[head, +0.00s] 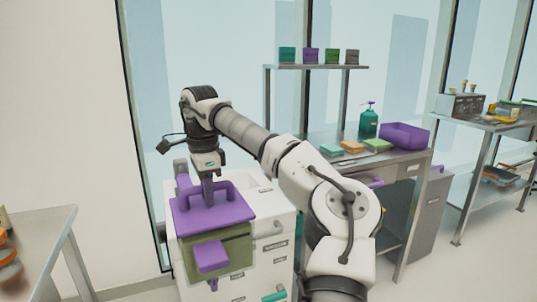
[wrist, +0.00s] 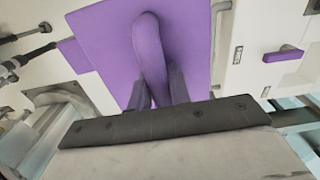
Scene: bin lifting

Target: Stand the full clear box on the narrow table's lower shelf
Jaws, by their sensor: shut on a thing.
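A box with a purple lid and a see-through, olive-looking body (head: 222,256) is at the left of the head view, in front of a white drawer cabinet. A purple latch sits on its front. My gripper (head: 208,187) points down and is shut on the handle of the purple lid (head: 235,210). In the wrist view the fingers (wrist: 160,92) close around the purple handle (wrist: 149,45). The box looks upright; I cannot tell whether it touches anything below. A metal table (head: 487,124) with a lower shelf (head: 505,177) stands at the far right; trays lie on that shelf.
The white drawer cabinet (head: 275,232) is close behind the box. A workbench (head: 400,160) with a purple bin (head: 404,136) and a green pump bottle (head: 368,121) stands in the middle. Another table (head: 45,235) is at the left. The floor at right is clear.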

